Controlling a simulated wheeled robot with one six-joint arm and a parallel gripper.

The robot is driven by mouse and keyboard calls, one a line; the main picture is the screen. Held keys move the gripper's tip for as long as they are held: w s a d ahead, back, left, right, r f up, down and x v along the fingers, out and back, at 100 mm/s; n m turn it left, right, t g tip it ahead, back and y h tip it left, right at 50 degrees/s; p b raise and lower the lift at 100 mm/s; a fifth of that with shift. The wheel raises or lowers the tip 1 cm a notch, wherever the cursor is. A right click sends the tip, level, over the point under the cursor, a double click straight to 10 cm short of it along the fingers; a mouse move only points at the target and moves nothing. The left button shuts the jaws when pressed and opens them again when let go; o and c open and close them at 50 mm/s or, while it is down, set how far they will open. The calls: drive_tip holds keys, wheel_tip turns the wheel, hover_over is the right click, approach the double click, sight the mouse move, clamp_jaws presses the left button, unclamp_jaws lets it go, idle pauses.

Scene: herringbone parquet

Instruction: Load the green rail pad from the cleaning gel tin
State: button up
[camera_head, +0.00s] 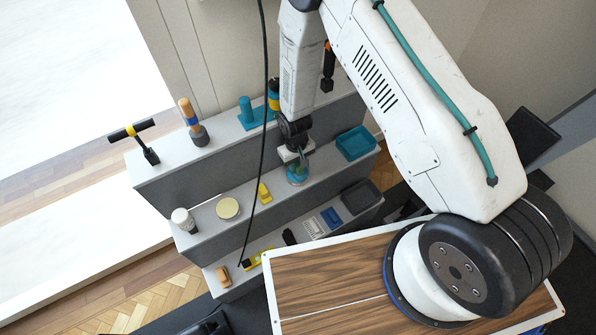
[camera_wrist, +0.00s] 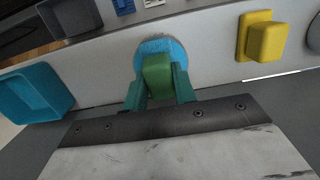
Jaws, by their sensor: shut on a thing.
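The green rail pad (camera_wrist: 157,78) is between the two teal-green fingers of my gripper (camera_wrist: 158,88), which is shut on it. Its far end overlaps the round blue cleaning gel tin (camera_wrist: 160,47) in the wrist view. The tin also shows in the head view (camera_head: 298,178), on the middle step of the grey shelf, directly below my gripper (camera_head: 299,162). I cannot tell whether the pad touches the gel. The pad and the fingers hide part of the tin.
A teal open bin (camera_head: 356,143) is right of the tin, and a yellow block (camera_head: 264,194) is to its left. A cream round dish (camera_head: 228,208) and a white jar (camera_head: 184,220) stand further left. Tools stand on the top step; a black cable (camera_head: 263,120) hangs across the view.

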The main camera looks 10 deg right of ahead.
drive_tip(key=shift+r, duration=3.45)
